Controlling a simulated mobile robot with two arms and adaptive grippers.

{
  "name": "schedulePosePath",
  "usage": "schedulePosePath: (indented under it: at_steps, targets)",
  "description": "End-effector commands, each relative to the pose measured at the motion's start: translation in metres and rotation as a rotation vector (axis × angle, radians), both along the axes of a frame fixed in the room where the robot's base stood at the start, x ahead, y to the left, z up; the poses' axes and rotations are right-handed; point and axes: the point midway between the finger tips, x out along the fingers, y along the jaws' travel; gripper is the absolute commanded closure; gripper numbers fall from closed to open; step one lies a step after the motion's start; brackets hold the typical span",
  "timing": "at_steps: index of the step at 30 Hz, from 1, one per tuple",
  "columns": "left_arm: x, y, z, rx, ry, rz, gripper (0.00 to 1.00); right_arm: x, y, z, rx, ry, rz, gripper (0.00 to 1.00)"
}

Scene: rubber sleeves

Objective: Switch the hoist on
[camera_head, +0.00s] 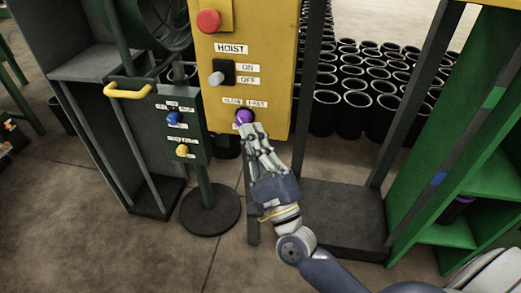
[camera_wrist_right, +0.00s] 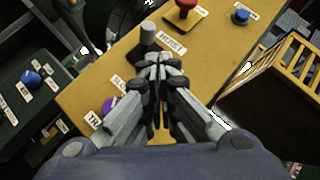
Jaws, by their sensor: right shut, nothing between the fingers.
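The hoist switch (camera_head: 217,78) is a grey knob on a black plate, on a yellow panel (camera_head: 270,30) under a HOIST label. ON and OFF labels sit to its right, ON above OFF; I cannot tell which way it is set. It also shows in the right wrist view (camera_wrist_right: 148,32), just beyond the fingertips. My right gripper (camera_head: 248,130) is shut and empty. In the head view its tips overlap the panel's lower part, by a purple knob (camera_head: 244,116) and below the switch. It also shows in the right wrist view (camera_wrist_right: 157,62). My left gripper is out of view.
A red button (camera_head: 208,21) sits above the switch. A green box (camera_head: 182,137) with blue and yellow knobs stands on a post at left, near a yellow handle (camera_head: 128,91). Black cylinders (camera_head: 356,112) stand behind. A green shelf (camera_head: 495,180) is at right.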

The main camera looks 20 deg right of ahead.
Motion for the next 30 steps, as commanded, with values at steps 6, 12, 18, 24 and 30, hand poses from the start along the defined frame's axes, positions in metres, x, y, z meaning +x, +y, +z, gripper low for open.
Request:
schedulePosePath:
  at_steps: [6, 12, 18, 24, 30]
  targets:
    - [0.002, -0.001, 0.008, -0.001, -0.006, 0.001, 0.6, -0.025, 0.001, -0.009, -0.002, 0.0, 0.001, 1.0]
    - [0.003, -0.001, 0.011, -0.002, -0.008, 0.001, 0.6, -0.03, 0.001, -0.01, 0.0, -0.001, 0.0, 1.0]
    - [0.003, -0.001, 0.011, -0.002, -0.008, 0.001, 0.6, -0.03, 0.001, -0.009, 0.0, -0.001, 0.0, 1.0]
    - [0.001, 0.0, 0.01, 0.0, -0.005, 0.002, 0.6, -0.03, 0.001, -0.01, -0.001, 0.0, -0.001, 1.0]
    - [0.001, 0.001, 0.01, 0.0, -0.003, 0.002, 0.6, -0.022, 0.02, -0.036, -0.181, 0.076, -0.008, 1.0]
